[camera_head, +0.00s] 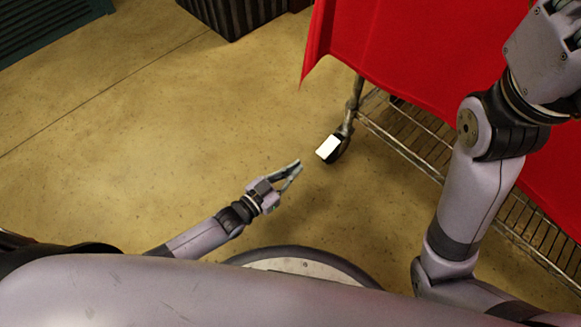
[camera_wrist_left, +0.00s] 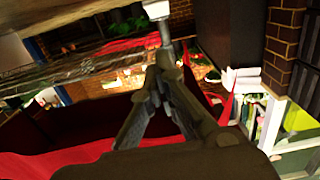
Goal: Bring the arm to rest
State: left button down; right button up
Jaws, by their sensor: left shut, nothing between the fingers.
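My left gripper (camera_head: 294,172) is low over the tan floor in the head view, left of the wheeled rack. Its fingers are together with nothing between them. In the left wrist view its fingers (camera_wrist_left: 155,80) meet at the tips and hold nothing. My right arm runs up the right side of the head view. Its gripper is outside the picture.
A wheeled wire rack (camera_head: 405,150) draped with a red cloth (camera_head: 400,45) stands at the right, with a caster (camera_head: 330,149) near my left gripper. A dark crate (camera_head: 235,12) stands at the top. The floor (camera_head: 130,140) at the left is clear.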

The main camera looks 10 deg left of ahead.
pick_arm(q)
jog(key=shift+s+a+f, duration=0.1)
jog(key=shift+s+a, duration=0.25)
jog(key=shift+s, duration=0.15)
